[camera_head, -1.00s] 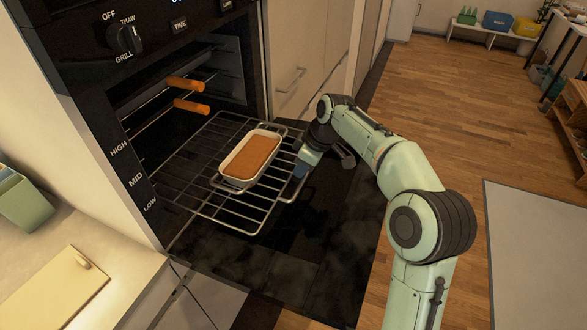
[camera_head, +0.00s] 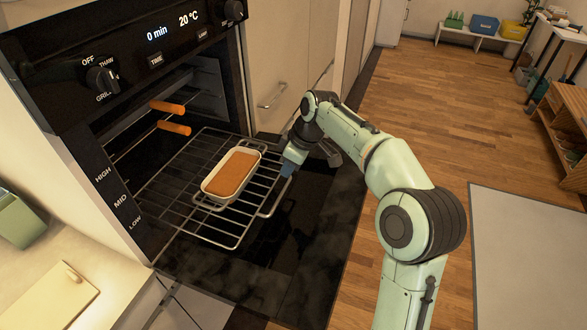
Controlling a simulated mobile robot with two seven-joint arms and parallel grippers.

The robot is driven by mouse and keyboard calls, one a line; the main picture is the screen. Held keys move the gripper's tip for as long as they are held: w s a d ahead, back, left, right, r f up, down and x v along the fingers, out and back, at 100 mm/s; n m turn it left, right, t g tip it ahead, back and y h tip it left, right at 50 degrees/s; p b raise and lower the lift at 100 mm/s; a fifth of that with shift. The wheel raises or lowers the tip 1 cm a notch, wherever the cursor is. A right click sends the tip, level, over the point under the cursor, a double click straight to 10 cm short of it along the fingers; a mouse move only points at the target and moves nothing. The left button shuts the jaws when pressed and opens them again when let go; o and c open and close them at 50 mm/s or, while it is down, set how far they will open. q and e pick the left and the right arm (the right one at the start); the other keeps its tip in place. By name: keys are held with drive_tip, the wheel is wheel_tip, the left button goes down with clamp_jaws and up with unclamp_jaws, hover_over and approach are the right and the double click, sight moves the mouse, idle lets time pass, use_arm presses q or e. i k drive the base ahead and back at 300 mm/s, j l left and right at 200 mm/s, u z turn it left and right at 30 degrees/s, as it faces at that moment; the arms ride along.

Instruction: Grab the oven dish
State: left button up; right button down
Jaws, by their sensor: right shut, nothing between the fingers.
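The oven dish (camera_head: 232,174) is a white rectangular dish with orange-brown food in it. It sits on the wire rack (camera_head: 180,222), which is pulled out of the oven over the open door. My right gripper (camera_head: 287,170) is at the right front edge of the rack, to the right of the dish and apart from it. Its fingers are shut and empty, with the blue tips pointing down. I cannot tell whether they touch the rack. My left gripper is not in view.
The open oven door (camera_head: 285,245) lies flat below the rack. Two orange handles (camera_head: 170,117) stick out inside the oven. A counter with a cutting board (camera_head: 48,300) is at lower left. Wooden floor (camera_head: 440,110) is clear to the right.

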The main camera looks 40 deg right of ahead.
sight(226, 182)
drive_tip(key=k+l, duration=0.3)
drive_tip(key=k, duration=0.2)
drive_tip(key=k+l, duration=0.35)
drive_tip(key=k, duration=0.1)
